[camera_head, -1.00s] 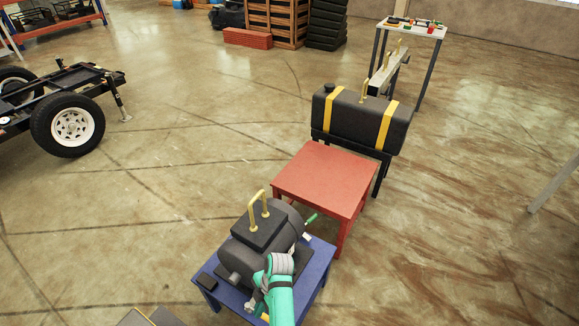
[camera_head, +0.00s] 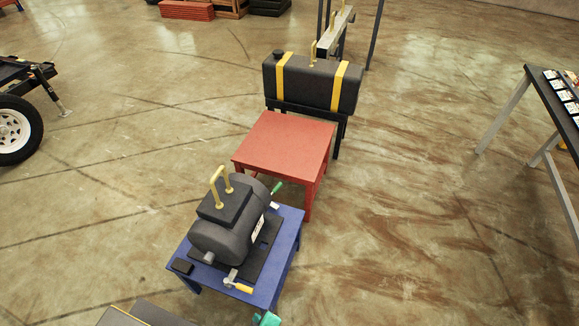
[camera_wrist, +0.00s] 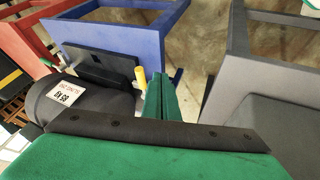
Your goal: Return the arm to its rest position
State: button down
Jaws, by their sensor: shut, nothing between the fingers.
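My gripper (camera_wrist: 160,95) shows in the wrist view as two green fingers pressed together, with nothing between them. In the head view only a teal piece of my arm (camera_head: 267,318) shows at the bottom edge, below the blue table (camera_head: 266,291). The dark generator (camera_head: 228,232) with yellow handles on top sits on that table. A crank with a yellow grip (camera_head: 243,288) is at its front. In the wrist view the generator's dark body and white label (camera_wrist: 68,95) are left of my fingers, and a yellow grip (camera_wrist: 140,77) appears just beside the fingertips.
A red table (camera_head: 285,139) stands behind the blue one, and a black tank with yellow straps (camera_head: 313,82) behind that. A dark boxy thing (camera_head: 143,314) is at the bottom edge. A table with small items (camera_head: 545,92) is at right. Floor between is open.

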jog(key=s+d+r+m+t+h, duration=0.1)
jog(key=s+d+r+m+t, duration=0.2)
jog(key=r, duration=0.7)
jog(key=s+d+r+m+t+h, duration=0.1)
jog(key=s+d+r+m+t, duration=0.2)
jog(key=r, duration=0.7)
jog(key=s+d+r+m+t+h, duration=0.1)
jog(key=s+d+r+m+t, duration=0.2)
jog(key=s+r+m, duration=0.3)
notch_tip(320, 180, up, 5)
jog(key=shift+s+d+f+m+t, duration=0.1)
jog(key=shift+s+d+m+t, duration=0.25)
jog(key=shift+s+d, duration=0.6)
jog(key=shift+w+a, duration=0.1)
